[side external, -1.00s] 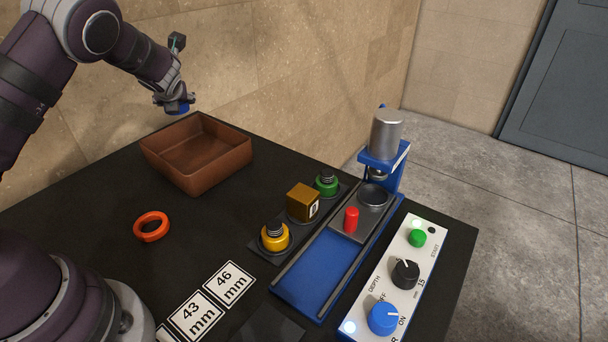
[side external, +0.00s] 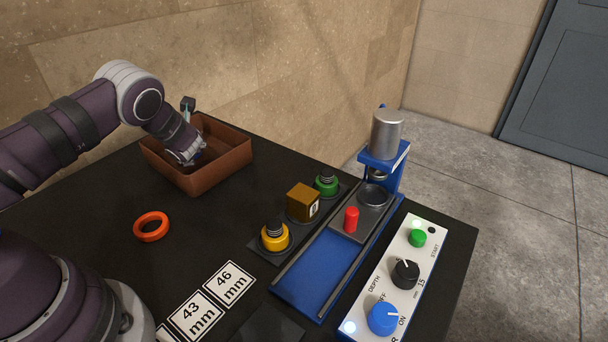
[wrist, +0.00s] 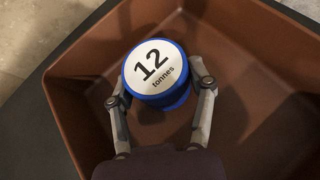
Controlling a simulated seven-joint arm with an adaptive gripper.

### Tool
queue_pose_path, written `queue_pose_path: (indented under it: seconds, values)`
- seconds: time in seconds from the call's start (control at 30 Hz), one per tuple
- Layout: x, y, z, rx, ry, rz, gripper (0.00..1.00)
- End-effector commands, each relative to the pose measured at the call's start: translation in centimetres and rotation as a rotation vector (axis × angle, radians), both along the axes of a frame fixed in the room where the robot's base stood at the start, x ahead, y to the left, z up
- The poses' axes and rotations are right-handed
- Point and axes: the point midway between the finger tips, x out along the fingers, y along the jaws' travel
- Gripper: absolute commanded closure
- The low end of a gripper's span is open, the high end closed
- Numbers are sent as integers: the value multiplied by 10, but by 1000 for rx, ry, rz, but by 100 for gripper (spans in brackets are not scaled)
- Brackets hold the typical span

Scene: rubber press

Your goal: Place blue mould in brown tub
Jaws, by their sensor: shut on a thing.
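The blue mould (wrist: 158,73) is round, with a white top face marked "12 tonnes". My gripper (wrist: 160,95) is shut on it, one finger on each side, in the wrist view. The brown tub (side external: 228,168) is an open box at the back left of the table in the side view. My gripper (side external: 190,155) is down inside the tub's opening there. In the wrist view the tub (wrist: 85,115) surrounds the mould, with its floor below. I cannot tell whether the mould touches the floor. In the side view the mould is mostly hidden by my gripper.
An orange ring (side external: 151,227) lies in front of the tub. A yellow piece (side external: 275,237), a gold cube (side external: 302,202) and a green piece (side external: 327,185) stand on a dark strip. A blue press (side external: 330,258) and a control panel (side external: 395,285) are at right. A wall stands behind the tub.

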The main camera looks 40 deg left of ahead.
Motion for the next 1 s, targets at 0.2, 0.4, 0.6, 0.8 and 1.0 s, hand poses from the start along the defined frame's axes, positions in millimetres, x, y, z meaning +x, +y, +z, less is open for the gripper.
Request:
queue_pose_path:
  seconds: [0.2,0.4,0.6,0.8,1.0]
  values:
    - [0,0,-3,0,1,-1,35]
    - [0,0,-3,0,1,-1,19]
    - [0,0,-2,0,0,0,19]
    - [-4,-8,7,0,1,0,19]
    - [-18,-31,23,0,1,-3,19]
